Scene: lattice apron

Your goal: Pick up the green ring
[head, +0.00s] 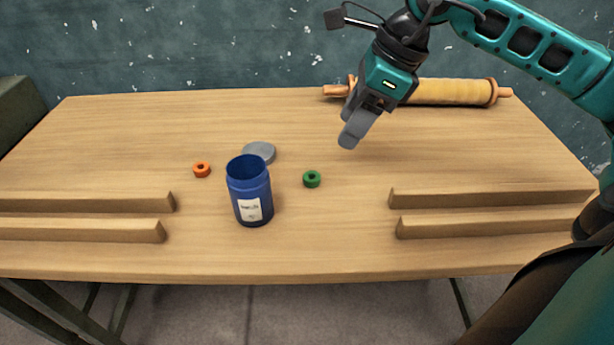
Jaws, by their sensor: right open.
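A small green ring (312,179) lies flat on the wooden table, just right of a blue jar. My right gripper (348,141) comes in from the upper right and hangs above the table, up and to the right of the ring in the picture. It is open, with nothing seen between its fingers, and it is apart from the ring. The two fingers overlap in this view. My left gripper is not in view.
The open blue jar (250,195) stands upright with a grey lid (259,152) behind it. An orange ring (201,169) lies to the left. Wooden rails (493,198) flank both sides. Table (350,240) right of the green ring is clear.

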